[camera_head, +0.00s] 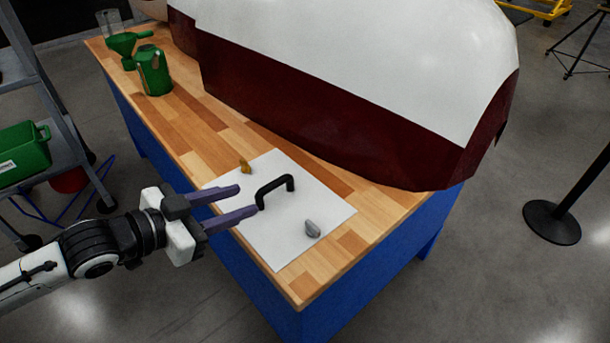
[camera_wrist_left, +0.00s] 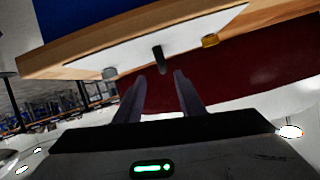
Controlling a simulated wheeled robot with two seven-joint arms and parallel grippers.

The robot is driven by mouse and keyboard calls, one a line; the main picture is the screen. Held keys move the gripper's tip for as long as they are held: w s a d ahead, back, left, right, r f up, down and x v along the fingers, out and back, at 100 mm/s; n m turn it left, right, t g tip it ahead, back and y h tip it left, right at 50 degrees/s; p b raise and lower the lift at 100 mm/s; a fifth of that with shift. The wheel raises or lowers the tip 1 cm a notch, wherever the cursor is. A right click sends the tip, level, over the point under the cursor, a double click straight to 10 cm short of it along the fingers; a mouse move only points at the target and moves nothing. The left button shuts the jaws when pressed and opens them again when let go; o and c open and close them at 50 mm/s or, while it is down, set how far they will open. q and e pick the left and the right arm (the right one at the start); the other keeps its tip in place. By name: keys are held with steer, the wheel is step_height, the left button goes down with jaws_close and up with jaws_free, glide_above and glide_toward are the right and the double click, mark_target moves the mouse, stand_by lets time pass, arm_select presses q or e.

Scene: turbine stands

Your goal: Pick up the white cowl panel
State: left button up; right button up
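The white cowl panel (camera_head: 283,238) lies flat on the wooden workbench near its front corner. It has a black handle (camera_head: 275,188) standing up near its middle, a small yellow piece (camera_head: 246,167) at its back edge and a grey knob (camera_head: 312,229) at its front right. My left gripper (camera_head: 249,200) is open and empty, its two fingers pointing at the handle from the left, just short of it. In the left wrist view the panel (camera_wrist_left: 130,52) shows upside down, with the handle (camera_wrist_left: 159,60) ahead between the fingers (camera_wrist_left: 155,85). My right gripper is not in view.
A large white and dark red nacelle cover (camera_head: 330,110) fills the back of the bench (camera_head: 190,120). A green jug (camera_head: 153,70) and a green funnel (camera_head: 124,44) stand at the far left end. A ladder with a green bin (camera_head: 22,152) stands left; a black post base (camera_head: 552,222) stands right.

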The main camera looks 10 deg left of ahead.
mark_target(270, 185)
arm_select(q)
steer(key=shift+w+d+r, duration=0.2)
steer(key=shift+w+r, duration=0.35)
steer(key=shift+w, duration=0.35)
steer(key=x, duration=0.4)
steer(key=shift+s+d, duration=0.1)
steer(key=shift+s, duration=0.05)
steer(key=shift+x, duration=2.85)
steer(key=shift+s+f, duration=0.1)
steer(key=shift+f, duration=0.1)
jaws_close()
steer(key=shift+r, duration=0.15)
